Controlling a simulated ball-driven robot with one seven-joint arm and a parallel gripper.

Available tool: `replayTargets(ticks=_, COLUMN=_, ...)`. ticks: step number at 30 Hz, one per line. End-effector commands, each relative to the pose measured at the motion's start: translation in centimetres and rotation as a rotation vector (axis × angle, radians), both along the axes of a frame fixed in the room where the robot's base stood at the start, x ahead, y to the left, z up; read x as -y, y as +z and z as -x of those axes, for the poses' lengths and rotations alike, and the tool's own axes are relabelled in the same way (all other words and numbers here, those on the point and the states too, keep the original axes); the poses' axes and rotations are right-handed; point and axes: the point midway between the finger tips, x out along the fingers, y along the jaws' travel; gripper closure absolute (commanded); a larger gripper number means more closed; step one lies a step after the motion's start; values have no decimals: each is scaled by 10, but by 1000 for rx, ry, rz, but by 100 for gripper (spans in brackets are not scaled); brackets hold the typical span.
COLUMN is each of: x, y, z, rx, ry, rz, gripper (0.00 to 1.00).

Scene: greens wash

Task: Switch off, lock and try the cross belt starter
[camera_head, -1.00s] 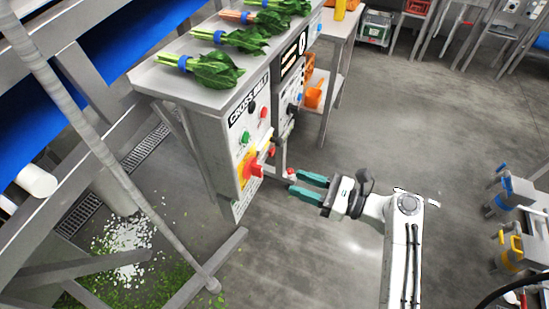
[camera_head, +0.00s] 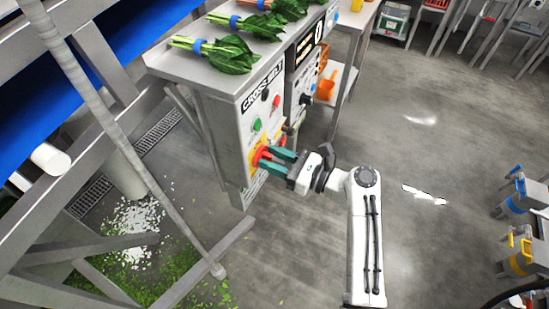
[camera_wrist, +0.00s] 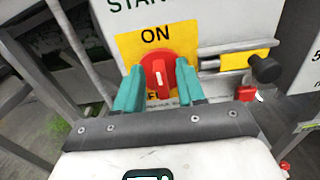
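The cross belt starter (camera_head: 240,124) is a grey box with a "CROSS BELT" label, a green button (camera_head: 257,125) and a red button (camera_head: 276,101). Its red rotary switch (camera_wrist: 157,76) sits on a yellow plate (camera_wrist: 128,47) marked "ON" at the top. The white mark on the knob stands upright, toward "ON". My gripper (camera_wrist: 158,92) has green fingers, open, one on each side of the knob. I cannot tell whether they touch it. In the head view my gripper (camera_head: 272,156) is at the switch and partly hides it. A yellow-and-black sliding bolt (camera_wrist: 235,61) is right of the knob.
A small red item (camera_wrist: 246,94) hangs below the bolt. Bunches of greens (camera_head: 225,52) lie on top of the box. A second panel (camera_head: 303,85) stands behind. A slanted grey post (camera_head: 105,135) is at left.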

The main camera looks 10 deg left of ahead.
Motion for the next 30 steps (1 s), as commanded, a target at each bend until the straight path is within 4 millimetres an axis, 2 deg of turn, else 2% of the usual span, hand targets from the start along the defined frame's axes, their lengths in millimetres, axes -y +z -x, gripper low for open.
replayTargets(ticks=2, x=0, y=0, z=0, rx=0, ry=0, rz=0, gripper=61)
replayTargets(ticks=15, x=0, y=0, z=0, rx=0, ry=1, rz=0, gripper=100)
replayTargets(ticks=30, x=0, y=0, z=1, rx=51, ry=1, rz=18, gripper=100)
